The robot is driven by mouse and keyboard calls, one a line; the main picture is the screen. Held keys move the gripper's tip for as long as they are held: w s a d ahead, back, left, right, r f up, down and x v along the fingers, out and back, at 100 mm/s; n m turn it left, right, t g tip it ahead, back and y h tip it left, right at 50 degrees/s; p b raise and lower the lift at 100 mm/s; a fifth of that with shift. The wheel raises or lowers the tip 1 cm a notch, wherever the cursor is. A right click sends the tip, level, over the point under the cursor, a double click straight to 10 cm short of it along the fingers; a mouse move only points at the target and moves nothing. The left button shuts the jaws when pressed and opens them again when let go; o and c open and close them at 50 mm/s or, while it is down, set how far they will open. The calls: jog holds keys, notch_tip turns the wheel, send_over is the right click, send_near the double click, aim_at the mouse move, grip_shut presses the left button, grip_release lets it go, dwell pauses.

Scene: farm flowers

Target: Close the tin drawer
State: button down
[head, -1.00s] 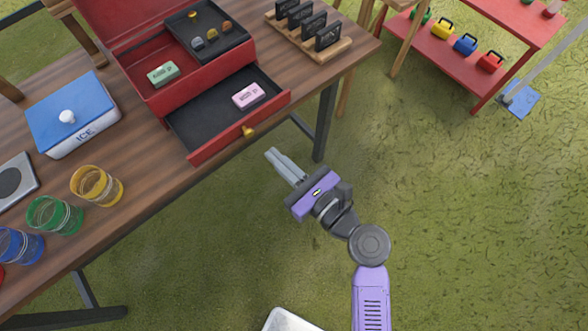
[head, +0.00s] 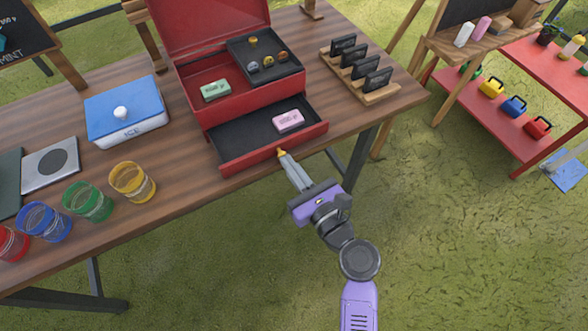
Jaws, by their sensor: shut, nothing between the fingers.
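The red tin (head: 245,108) stands on the wooden table with its lid raised. Its drawer (head: 322,128) is pulled out at the front, over the table's edge, with a dark lining and a pink box (head: 288,121) inside. A small yellow knob (head: 281,152) is on the drawer's front. My gripper (head: 287,160) is shut and empty, its fingertips at the knob and partly covering it. I cannot tell whether they touch it.
A green box (head: 215,91) and a dark tray (head: 266,61) are in the tin's upper part. A blue-lidded ice box (head: 125,108) and several coloured jars (head: 133,182) stand left. A wooden rack (head: 360,80) stands right. Grass in front is open.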

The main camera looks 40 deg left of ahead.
aim_at(269, 136)
jog(key=x, duration=0.3)
jog(key=b+x, duration=0.1)
jog(key=x, duration=0.7)
jog(key=shift+w+d+r+b, duration=0.1)
jog(key=shift+w+r+b, duration=0.15)
jog(key=shift+b, duration=0.1)
jog(key=shift+r, duration=0.2)
